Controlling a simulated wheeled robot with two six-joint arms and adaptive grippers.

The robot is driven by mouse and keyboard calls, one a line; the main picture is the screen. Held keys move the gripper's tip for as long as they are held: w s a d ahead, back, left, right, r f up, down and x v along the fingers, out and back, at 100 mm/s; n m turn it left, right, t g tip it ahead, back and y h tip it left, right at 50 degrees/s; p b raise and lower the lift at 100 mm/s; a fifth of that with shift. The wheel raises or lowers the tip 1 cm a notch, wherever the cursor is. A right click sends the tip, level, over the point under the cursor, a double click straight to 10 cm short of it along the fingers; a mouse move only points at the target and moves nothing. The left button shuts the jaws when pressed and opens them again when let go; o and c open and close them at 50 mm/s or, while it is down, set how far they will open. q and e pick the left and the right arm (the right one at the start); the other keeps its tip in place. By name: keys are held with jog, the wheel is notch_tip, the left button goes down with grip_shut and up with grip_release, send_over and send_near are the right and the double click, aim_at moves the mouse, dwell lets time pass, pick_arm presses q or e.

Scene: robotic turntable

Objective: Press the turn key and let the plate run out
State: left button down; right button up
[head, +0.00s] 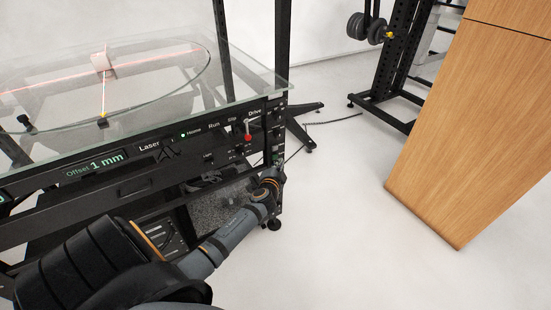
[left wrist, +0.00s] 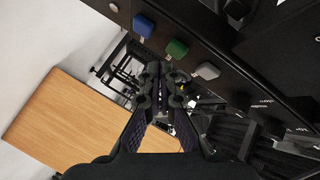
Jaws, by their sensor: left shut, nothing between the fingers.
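The turntable machine's front panel (head: 150,150) has a display reading "Offset 1 mm" and labels including Laser, Home, Run, Slip and Drive. A green lamp (head: 183,135) is lit by Home. In the left wrist view a blue key (left wrist: 143,25), a green key (left wrist: 176,48) and a white key (left wrist: 206,70) stick out from the panel. I cannot read which is the turn key. My left gripper (left wrist: 163,78) is shut and empty, its tips near the green key; contact is unclear. In the head view its wrist is at the panel's right end.
A red-tipped lever (head: 247,136) sits on the panel left of my left wrist. A wooden cabinet (head: 460,130) stands at the right, a black rack (head: 385,75) with weights behind. The white floor between is clear except for a cable (head: 335,121).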

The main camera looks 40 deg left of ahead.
dwell(0.5)
pick_arm(q)
jog(key=shift+w+a, duration=0.15)
jog(key=shift+a, duration=0.3)
